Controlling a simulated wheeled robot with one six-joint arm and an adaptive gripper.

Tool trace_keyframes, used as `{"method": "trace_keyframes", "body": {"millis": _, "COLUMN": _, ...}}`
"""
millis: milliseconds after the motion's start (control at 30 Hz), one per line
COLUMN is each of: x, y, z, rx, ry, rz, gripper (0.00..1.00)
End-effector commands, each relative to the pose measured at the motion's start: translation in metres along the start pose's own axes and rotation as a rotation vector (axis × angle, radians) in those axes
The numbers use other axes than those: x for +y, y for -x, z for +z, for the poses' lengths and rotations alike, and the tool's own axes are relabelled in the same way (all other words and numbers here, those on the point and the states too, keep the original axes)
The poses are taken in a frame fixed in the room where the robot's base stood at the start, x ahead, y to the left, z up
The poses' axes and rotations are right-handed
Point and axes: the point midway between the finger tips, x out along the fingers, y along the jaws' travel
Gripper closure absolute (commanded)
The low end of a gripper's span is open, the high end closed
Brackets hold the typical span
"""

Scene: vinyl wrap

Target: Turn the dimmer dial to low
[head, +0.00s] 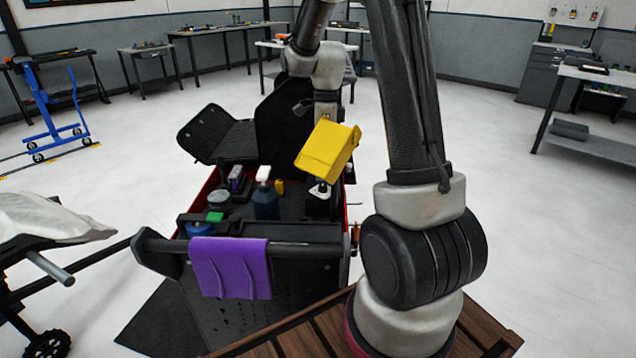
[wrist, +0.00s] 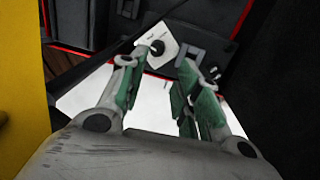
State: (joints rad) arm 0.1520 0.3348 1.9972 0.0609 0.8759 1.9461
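The dimmer dial (wrist: 157,47) is a dark round knob on a white plate (wrist: 164,52), at the top middle of the wrist view. My gripper (wrist: 158,72) is open and empty, with green pads on both fingers. Its fingertips point toward the plate, and the knob appears just beyond the gap between them. I see no contact. In the head view, a small white piece with a dark top (head: 319,190) below the yellow block may be the same dial. My fingers are mostly hidden there. I cannot read the dial's setting.
A yellow block (head: 328,148) is close to my gripper and fills the wrist view's left edge. The black and red cart (head: 295,262) holds a blue bottle (head: 265,203) and other items. A purple cloth (head: 230,268) hangs over its handle.

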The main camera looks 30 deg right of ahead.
Motion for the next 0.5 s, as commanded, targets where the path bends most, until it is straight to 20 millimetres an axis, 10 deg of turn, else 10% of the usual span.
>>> {"method": "trace_keyframes", "body": {"millis": 500, "x": 0.003, "y": -0.078, "z": -0.001, "rx": 0.010, "ry": -0.091, "rz": 0.032, "gripper": 0.67}}
